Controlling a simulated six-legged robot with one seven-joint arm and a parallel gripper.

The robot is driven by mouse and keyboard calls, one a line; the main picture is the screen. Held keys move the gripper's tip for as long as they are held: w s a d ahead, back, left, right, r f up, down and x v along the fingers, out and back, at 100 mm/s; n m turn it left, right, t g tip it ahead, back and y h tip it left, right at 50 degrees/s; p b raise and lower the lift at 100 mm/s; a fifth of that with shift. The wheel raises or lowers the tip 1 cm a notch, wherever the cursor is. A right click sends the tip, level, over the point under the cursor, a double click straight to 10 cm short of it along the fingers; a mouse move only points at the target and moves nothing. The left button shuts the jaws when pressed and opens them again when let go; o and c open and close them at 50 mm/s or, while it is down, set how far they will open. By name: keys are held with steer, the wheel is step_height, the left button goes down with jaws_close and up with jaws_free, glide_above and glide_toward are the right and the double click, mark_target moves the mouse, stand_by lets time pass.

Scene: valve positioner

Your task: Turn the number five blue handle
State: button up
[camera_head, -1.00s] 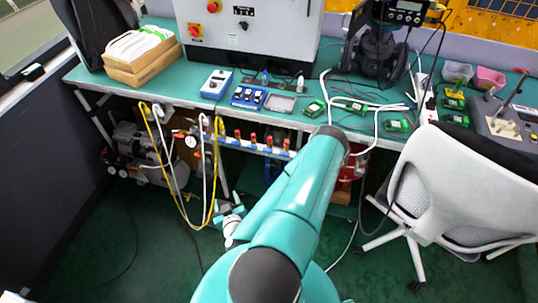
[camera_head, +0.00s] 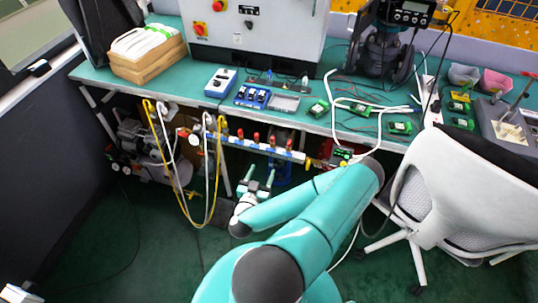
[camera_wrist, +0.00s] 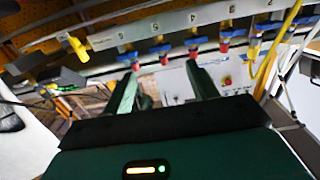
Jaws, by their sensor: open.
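A pipe manifold (camera_head: 262,149) with a row of small valve handles hangs under the bench's front edge. In the wrist view the manifold (camera_wrist: 170,27) crosses the top, with red and blue handles below its rail. One such handle (camera_wrist: 161,48) lies ahead of the gap between my fingers. A yellow handle (camera_wrist: 76,46) is at the left end. My gripper (camera_head: 261,175) is open and empty, below and in front of the manifold. In the wrist view my gripper (camera_wrist: 163,72) shows both fingers apart; contact is not visible.
The green bench (camera_head: 390,148) overhangs the manifold. Yellow and white hoses (camera_head: 212,185) hang to the left. A grey chair (camera_head: 455,200) stands close on the right. Open green floor (camera_head: 130,250) lies to the left.

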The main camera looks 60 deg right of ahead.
mark_target(271, 150)
steer(key=w+d, duration=0.1)
steer(key=d, duration=0.8)
steer(key=shift+w, duration=0.25)
steer(key=c, duration=1)
